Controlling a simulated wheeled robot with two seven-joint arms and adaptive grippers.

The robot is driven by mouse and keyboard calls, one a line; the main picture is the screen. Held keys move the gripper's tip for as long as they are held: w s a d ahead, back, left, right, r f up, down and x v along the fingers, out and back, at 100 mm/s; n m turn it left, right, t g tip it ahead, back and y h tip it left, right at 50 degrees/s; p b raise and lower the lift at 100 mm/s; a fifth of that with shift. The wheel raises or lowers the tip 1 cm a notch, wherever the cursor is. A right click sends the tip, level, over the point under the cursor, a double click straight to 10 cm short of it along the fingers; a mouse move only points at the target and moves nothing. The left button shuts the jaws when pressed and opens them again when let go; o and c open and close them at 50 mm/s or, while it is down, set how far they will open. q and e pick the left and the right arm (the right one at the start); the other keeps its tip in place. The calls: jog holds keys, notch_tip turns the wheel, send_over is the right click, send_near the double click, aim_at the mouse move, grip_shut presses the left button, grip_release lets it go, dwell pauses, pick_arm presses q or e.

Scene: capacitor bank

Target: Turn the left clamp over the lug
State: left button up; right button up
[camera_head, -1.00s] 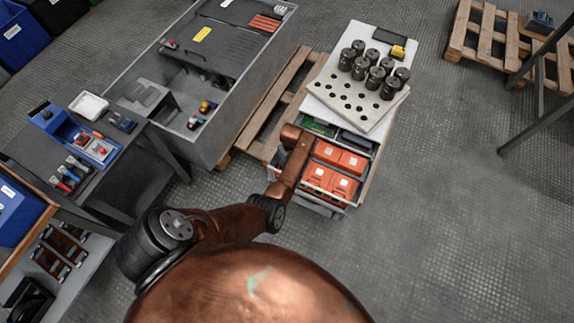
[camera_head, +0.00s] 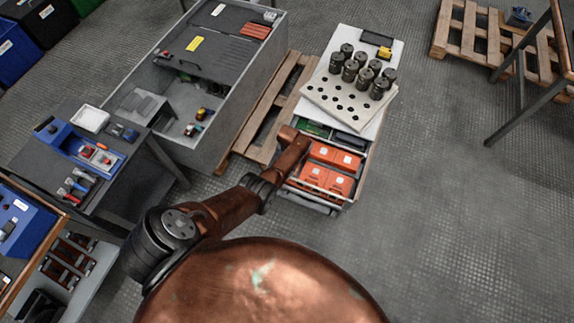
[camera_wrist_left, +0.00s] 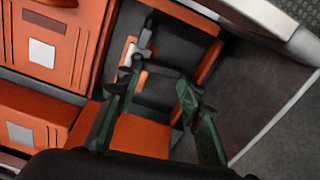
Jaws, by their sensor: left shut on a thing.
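My left arm reaches over the left side of the drawer with orange boxes (camera_head: 328,180) in the head view; its gripper is hidden there by the wrist. In the left wrist view, the two green fingers of my left gripper (camera_wrist_left: 157,82) point into a dark, orange-edged bay beside the orange boxes (camera_wrist_left: 52,50). A dark bar (camera_wrist_left: 160,72), probably the left clamp, lies between the fingertips, and the gripper is shut on it. A dark post with a pale block (camera_wrist_left: 130,50) stands just beyond. I cannot make out the lug clearly. My right gripper is in neither view.
A white board with holes (camera_head: 345,103) carries several dark cylinders behind the drawer. A wooden pallet (camera_head: 265,120) and a grey bench (camera_head: 200,100) stand left. The floor right of the drawer is clear.

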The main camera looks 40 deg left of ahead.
pick_arm(q)
jog(key=shift+s+d+f+m, duration=0.2)
jog(key=shift+s+m, duration=0.25)
jog(key=shift+s+d+f+m, duration=0.15)
jog(key=shift+s+m, duration=0.25)
jog(key=shift+m, duration=0.05)
jog(key=o, duration=0.9)
jog(key=shift+o, duration=1.3)
jog(key=shift+w+a, duration=0.1)
jog(key=shift+w+a+r, duration=0.1)
jog(key=shift+w+r, duration=0.05)
jog(key=shift+r, duration=0.05)
jog(key=shift+w+r, duration=0.1)
jog(key=shift+r, duration=3.85)
